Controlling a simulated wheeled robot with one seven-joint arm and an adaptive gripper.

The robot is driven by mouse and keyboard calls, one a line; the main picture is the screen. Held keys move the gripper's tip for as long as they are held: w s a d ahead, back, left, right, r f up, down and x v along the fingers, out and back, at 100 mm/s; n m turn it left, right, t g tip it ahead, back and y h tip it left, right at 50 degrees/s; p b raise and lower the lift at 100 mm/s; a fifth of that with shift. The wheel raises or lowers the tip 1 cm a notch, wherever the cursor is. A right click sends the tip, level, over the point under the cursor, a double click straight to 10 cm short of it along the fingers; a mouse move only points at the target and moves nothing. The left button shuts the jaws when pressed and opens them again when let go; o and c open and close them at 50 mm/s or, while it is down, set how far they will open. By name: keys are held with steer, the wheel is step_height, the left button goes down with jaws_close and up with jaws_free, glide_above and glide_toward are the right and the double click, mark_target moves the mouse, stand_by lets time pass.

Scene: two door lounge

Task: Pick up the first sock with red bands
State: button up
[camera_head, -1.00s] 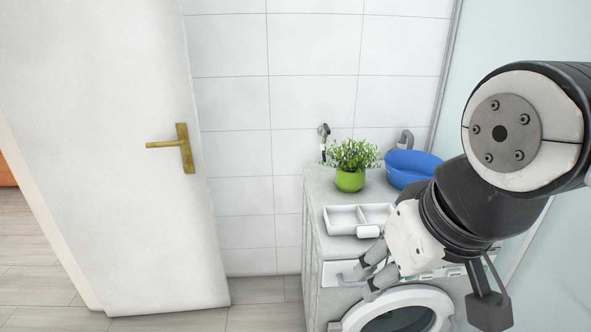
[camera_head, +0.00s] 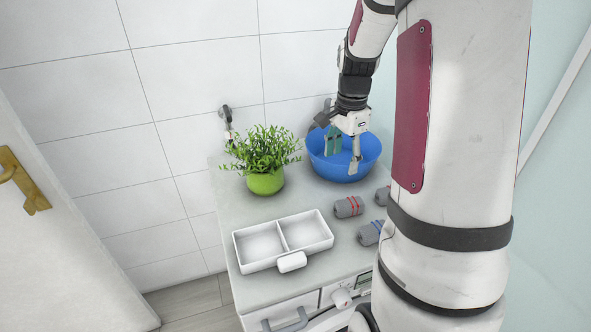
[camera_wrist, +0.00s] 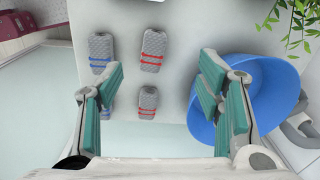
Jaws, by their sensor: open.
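Two grey rolled socks with red bands lie on the counter: one (camera_head: 348,207) is in full view in the head view, and another (camera_head: 382,196) is partly behind my arm. In the wrist view one red-banded sock (camera_wrist: 152,50) is higher up and the other (camera_wrist: 147,103) is lower, both between my fingers in the picture. Blue-banded socks (camera_wrist: 100,52) lie to their left; one shows in the head view (camera_head: 370,233). My gripper (camera_head: 345,154) is open and empty, above the blue basin in the head view. Its spread fingers (camera_wrist: 161,75) show in the wrist view.
The blue basin (camera_head: 372,152) stands behind the socks, with a plant in a green pot (camera_head: 265,182) to its left. A white two-compartment tray (camera_head: 283,228) sits near the counter's front left. A tiled wall (camera_head: 190,90) is behind; a door (camera_head: 60,250) stands left.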

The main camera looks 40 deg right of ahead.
steer(key=d+f+m, duration=0.2)
steer(key=d+f, duration=0.2)
glide_above(350, 202)
steer(key=shift+g, duration=0.3)
steer(key=f, duration=0.7)
steer(key=shift+w+f+p, duration=0.25)
steer(key=shift+p, duration=0.15)
steer(key=f, duration=0.3)
steer(key=f+p, duration=0.1)
steer(key=f, duration=0.1)
steer(key=shift+s, duration=0.3)
steer(key=shift+f, duration=0.45)
steer(key=c, duration=1.2)
